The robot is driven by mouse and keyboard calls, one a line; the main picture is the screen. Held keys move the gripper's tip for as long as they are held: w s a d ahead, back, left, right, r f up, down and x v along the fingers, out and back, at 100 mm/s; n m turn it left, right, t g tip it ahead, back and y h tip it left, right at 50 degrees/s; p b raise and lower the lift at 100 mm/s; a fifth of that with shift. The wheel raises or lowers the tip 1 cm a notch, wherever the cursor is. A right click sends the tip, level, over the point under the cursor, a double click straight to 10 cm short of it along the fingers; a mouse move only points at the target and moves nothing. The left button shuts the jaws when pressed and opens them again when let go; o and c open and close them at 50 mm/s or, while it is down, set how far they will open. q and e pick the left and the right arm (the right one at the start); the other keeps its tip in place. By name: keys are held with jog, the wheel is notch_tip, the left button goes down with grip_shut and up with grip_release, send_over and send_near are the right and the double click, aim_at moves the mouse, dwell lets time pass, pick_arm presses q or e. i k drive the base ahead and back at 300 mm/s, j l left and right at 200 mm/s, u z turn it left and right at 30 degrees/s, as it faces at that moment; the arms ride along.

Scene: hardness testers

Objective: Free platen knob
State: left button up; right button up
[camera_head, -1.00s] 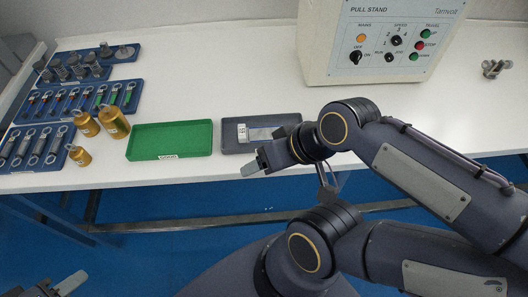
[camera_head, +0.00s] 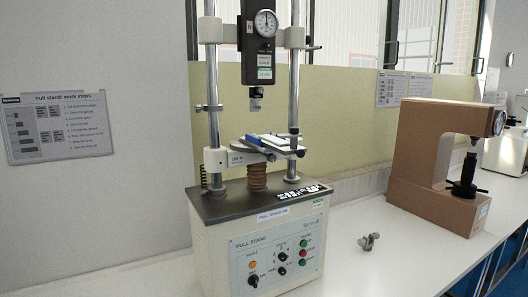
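The pull stand (camera_head: 262,235) stands on the white bench, with two chrome columns and a control panel in front. A dial gauge (camera_head: 265,24) hangs on its upper crosshead, with a small grip (camera_head: 255,100) below. Lower between the columns is the platen (camera_head: 272,145), with thin blue and white pieces on it that I cannot make out. A small dark part (camera_head: 300,153) sits at its right end; I cannot tell whether it is the platen knob. A ribbed brown column (camera_head: 257,178) is below the platen. Neither of my grippers is in view.
A small metal fitting (camera_head: 370,241) lies on the bench right of the stand. A brown hardness tester (camera_head: 430,165) stands farther right. A work-steps sheet (camera_head: 58,127) hangs on the left wall. The bench between stand and tester is mostly clear.

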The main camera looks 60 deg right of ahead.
aim_at(272, 157)
jog(key=z, duration=1.9)
